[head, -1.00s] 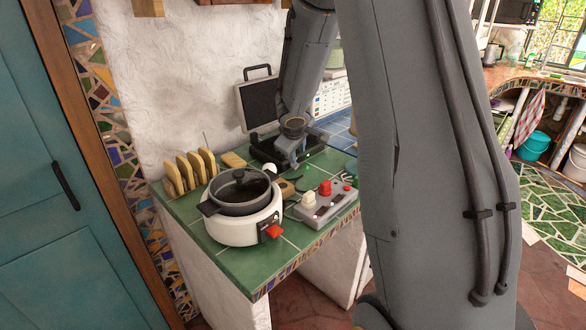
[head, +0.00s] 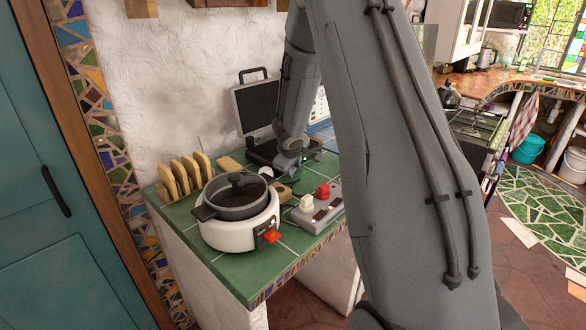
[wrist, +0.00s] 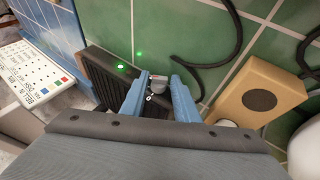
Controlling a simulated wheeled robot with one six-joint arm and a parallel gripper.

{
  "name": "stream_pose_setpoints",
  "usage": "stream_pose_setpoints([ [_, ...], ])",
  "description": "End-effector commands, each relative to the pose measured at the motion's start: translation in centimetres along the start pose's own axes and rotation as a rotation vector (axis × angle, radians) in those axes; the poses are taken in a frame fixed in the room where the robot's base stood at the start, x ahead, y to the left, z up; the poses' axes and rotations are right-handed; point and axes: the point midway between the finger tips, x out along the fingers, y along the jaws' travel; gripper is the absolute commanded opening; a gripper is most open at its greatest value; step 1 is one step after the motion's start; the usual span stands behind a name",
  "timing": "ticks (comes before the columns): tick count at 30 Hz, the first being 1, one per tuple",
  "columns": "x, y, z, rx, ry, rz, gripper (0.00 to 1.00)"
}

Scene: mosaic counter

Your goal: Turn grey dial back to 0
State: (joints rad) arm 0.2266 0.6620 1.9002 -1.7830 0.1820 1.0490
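The grey dial (wrist: 158,83) is small, with a reddish mark on its top. It sits at the front edge of the black ribbed grill (wrist: 105,82) in the wrist view. My gripper (wrist: 158,88) has its two blue fingers apart, one on each side of the dial, with the dial between their tips. I cannot tell whether either finger touches it. In the head view the grill stands with its lid (head: 255,106) raised, and my gripper (head: 287,166) is low at its front right. The dial is hidden there by my wrist.
A white cooker (head: 238,232) with a dark pot, a toast rack (head: 186,178) and a grey control box (head: 318,206) with red and white knobs stand on the green tiled counter. A wooden block (wrist: 258,95) and a black cable (wrist: 215,65) lie near my gripper.

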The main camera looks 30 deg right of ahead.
Motion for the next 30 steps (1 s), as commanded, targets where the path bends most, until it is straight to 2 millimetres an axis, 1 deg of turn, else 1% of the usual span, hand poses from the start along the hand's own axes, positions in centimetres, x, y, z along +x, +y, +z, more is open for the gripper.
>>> stream_pose_setpoints([
  [5,0.0,0.02,-0.01,0.0,0.0,0.0,0.28],
  [7,-0.01,0.02,-0.01,0.0,0.0,0.0,0.19],
  [10,-0.02,0.01,-0.01,0.0,0.0,0.0,0.03],
  [11,-0.02,0.01,-0.01,0.0,0.0,0.0,0.0],
  [30,0.29,-0.16,-0.36,-0.033,0.006,0.077,0.0],
])
